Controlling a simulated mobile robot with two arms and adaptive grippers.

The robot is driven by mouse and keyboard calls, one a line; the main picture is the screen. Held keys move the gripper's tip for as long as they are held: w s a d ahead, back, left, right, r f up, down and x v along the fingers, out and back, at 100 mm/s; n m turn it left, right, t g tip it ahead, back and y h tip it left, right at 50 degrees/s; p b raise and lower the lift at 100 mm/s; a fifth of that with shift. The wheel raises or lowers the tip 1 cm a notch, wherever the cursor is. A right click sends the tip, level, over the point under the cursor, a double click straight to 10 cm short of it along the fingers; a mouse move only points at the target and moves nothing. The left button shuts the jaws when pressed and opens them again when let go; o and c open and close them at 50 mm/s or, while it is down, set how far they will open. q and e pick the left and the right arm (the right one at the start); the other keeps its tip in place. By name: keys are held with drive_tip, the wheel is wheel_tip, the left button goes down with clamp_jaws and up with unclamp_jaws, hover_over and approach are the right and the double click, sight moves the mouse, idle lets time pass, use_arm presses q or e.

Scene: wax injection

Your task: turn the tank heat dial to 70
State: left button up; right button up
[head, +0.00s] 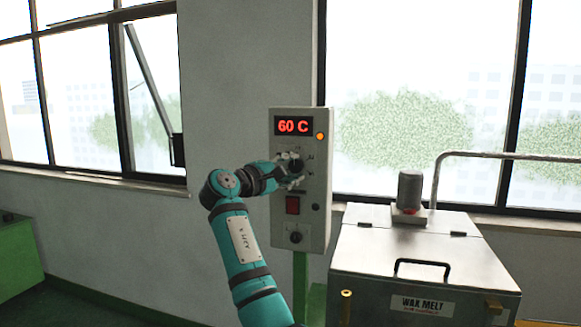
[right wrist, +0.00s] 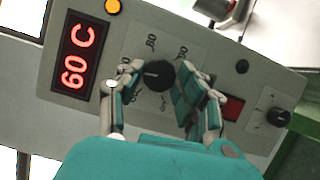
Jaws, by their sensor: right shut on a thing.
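The heat control box (head: 316,215) is a pale grey panel on a green post in the middle of the head view. Its red display (head: 293,126) reads 60 C, and the same display (right wrist: 75,58) shows in the right wrist view. The black heat dial (right wrist: 158,74) has a white pointer line and printed marks around it. My right gripper (head: 291,168) is at the panel, its fingers (right wrist: 158,88) on both sides of the dial, shut on it. The gripper partly covers the dial in the head view. My left gripper is not in view.
An orange lamp (head: 320,136) is lit beside the display. A red switch (head: 293,205) and a smaller lower knob (head: 295,237) sit below the dial. The wax melt tank (head: 420,250) stands right of the panel, with a front handle.

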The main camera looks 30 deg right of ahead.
drive_tip(key=shift+m, duration=0.5)
drive_tip(key=shift+y, duration=0.3)
drive_tip(key=o, duration=1.1)
drive_tip(key=shift+o, duration=0.2)
drive_tip(key=shift+a, duration=0.1)
drive_tip(key=v, duration=1.2)
drive_tip(key=shift+w, duration=0.1)
